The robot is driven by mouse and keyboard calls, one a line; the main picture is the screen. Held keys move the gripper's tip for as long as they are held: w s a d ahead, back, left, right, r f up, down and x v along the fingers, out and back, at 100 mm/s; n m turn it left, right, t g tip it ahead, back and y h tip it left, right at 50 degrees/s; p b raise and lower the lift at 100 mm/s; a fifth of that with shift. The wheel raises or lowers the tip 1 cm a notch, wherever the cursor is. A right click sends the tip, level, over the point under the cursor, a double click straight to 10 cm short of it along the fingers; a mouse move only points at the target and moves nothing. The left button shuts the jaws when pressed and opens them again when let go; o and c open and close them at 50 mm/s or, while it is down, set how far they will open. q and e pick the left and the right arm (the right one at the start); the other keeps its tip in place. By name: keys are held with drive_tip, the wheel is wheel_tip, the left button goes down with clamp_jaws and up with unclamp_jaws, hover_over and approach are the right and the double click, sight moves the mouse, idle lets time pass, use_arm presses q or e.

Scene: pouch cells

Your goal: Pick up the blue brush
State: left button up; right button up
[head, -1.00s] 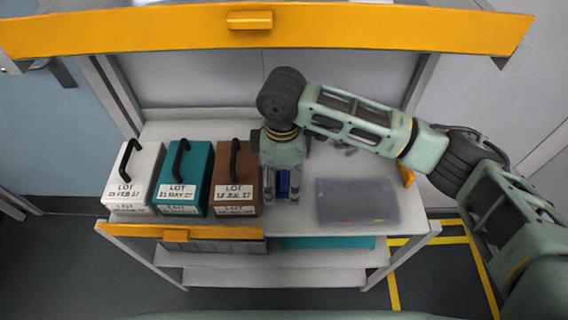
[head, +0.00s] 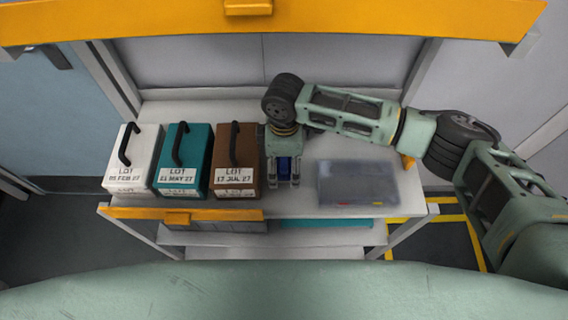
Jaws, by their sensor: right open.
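The blue brush (head: 284,167) shows only as a small blue patch between the fingers of my right gripper (head: 284,182). The gripper points down at the shelf top, just right of the brown box. Its two fingers are apart, one on each side of the blue patch. Most of the brush is hidden by the gripper, and I cannot tell whether the fingers touch it. My left gripper is not in view.
White (head: 131,159), teal (head: 183,160) and brown (head: 235,160) handled lot boxes stand left of the gripper, the brown one very close. A translucent case (head: 357,184) lies to the right. A yellow-fronted drawer (head: 190,217) sits below the shelf top (head: 310,203). A yellow beam (head: 400,19) crosses above.

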sight(284, 160)
drive_tip(key=shift+c, duration=0.7)
drive_tip(key=c, duration=1.1)
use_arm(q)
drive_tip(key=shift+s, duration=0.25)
use_arm(e)
drive_tip(key=shift+r, duration=0.5)
wheel_tip(284, 160, up, 3)
drive_tip(key=shift+w+f+b, duration=0.1)
drive_tip(key=shift+f+b, duration=0.05)
drive_tip(key=shift+b, duration=0.35)
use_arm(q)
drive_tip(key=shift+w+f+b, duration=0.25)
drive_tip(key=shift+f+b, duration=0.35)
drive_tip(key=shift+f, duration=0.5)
use_arm(e)
drive_tip(key=s+d+r, duration=0.3)
drive_tip(key=s+d, duration=0.1)
drive_tip(key=s+d+r, duration=0.4)
drive_tip(key=shift+s+d+r, duration=0.15)
drive_tip(key=shift+d+r, duration=0.05)
drive_tip(key=shift+d, duration=0.05)
